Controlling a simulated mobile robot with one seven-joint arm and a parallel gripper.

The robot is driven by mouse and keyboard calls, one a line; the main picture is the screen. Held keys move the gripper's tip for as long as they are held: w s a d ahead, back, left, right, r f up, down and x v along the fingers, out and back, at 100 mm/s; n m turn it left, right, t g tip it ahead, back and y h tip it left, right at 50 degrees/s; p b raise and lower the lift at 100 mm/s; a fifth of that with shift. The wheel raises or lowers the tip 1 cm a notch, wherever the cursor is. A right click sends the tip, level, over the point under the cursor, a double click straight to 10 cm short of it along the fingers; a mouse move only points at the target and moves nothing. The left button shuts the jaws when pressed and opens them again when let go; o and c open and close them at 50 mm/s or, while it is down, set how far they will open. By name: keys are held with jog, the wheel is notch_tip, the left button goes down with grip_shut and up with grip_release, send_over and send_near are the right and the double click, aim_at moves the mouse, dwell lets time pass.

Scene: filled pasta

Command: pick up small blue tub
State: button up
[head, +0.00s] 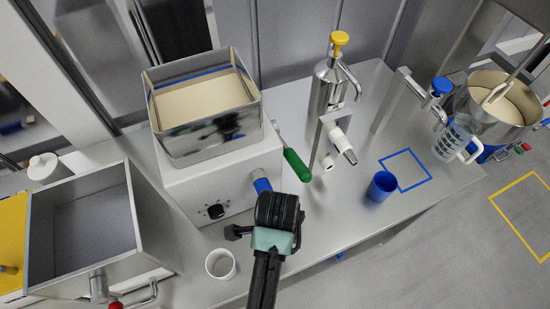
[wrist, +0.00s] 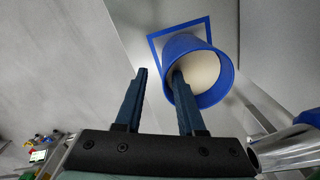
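The small blue tub (head: 382,187) stands upright on the bench at the near left corner of a blue taped square (head: 424,183). In the wrist view the tub (wrist: 225,85) is up and to the right, its open mouth facing the camera and a pale surface inside. My gripper (head: 278,212) is left of the tub in the head view, in front of the white machine. In the wrist view my gripper (wrist: 160,75) is open with nothing between its fingers. The right finger overlaps the tub's mouth in the picture; whether it touches I cannot tell.
A white machine (head: 180,185) with a steel hopper and green handle (head: 296,165) stands behind my gripper. A steel pump dispenser (head: 328,88) and white nozzle (head: 337,137) stand left of the tub. A white cup (head: 220,264) is near the front edge. A clear jug (head: 455,138) is far right.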

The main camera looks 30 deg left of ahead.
jog(key=shift+w+a+f+p, duration=0.1)
jog(key=shift+f+p, duration=0.1)
jog(key=shift+f, duration=0.7)
jog(key=shift+w+a+f+p, duration=0.1)
jog(key=shift+w+f+p, duration=0.1)
jog(key=shift+f, duration=0.65)
jog(key=shift+w+f+p, duration=0.1)
jog(key=shift+f+p, duration=0.1)
jog(key=shift+f, duration=0.7)
grip_shut()
